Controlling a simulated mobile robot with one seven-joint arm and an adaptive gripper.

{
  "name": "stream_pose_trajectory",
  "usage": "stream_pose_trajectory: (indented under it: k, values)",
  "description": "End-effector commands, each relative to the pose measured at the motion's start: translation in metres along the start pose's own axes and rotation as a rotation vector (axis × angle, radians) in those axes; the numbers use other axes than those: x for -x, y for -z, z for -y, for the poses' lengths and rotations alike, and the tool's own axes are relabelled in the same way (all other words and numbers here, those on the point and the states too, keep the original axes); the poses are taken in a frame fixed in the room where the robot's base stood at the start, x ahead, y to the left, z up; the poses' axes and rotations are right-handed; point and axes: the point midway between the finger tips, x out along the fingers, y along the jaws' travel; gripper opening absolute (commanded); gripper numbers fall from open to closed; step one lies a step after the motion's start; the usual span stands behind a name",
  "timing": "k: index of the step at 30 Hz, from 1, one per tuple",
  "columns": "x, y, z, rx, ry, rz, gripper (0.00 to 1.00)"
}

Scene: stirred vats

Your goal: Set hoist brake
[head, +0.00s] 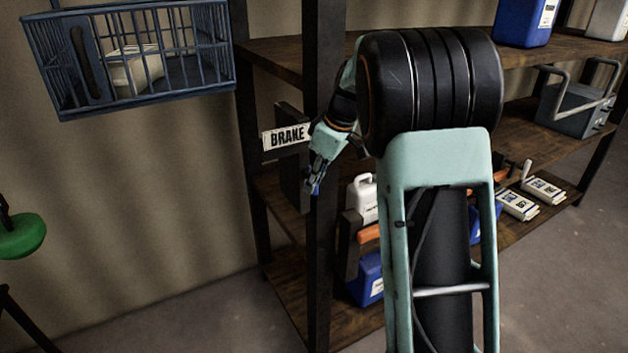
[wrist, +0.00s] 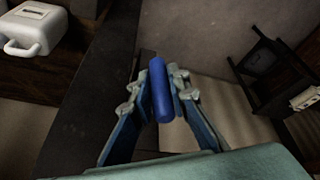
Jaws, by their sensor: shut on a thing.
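A white sign reading BRAKE (head: 286,137) is fixed to a dark upright panel (head: 291,182) beside the shelf post in the head view. My gripper (head: 314,182) is in front of the post, below and to the right of the sign, pointing down. In the wrist view my gripper (wrist: 160,95) is shut on a blue cylindrical handle (wrist: 158,88), which lies between the two fingers. In the head view the fingers mostly hide the handle, and only a bit of blue shows. How the handle joins the panel is hidden.
A wooden shelf rack with a dark post (head: 322,70) stands close beside my gripper. It carries a white jug (head: 363,200), blue containers and a metal carrier (head: 580,105). A blue wire basket (head: 130,55) hangs upper left. A green round object (head: 20,236) is at the left edge.

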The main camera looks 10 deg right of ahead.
Motion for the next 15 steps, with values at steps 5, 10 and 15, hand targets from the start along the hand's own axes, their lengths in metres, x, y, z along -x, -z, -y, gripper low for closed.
stream_pose_trajectory:
  k: [5,10,15]
  values:
    - [-0.0006,-0.0009,-0.0008,-0.019,0.041,-0.030,0.00]
    - [-0.0009,-0.0007,-0.0004,-0.027,0.062,-0.044,0.00]
    - [-0.0012,-0.0008,0.0000,-0.030,0.069,-0.048,0.00]
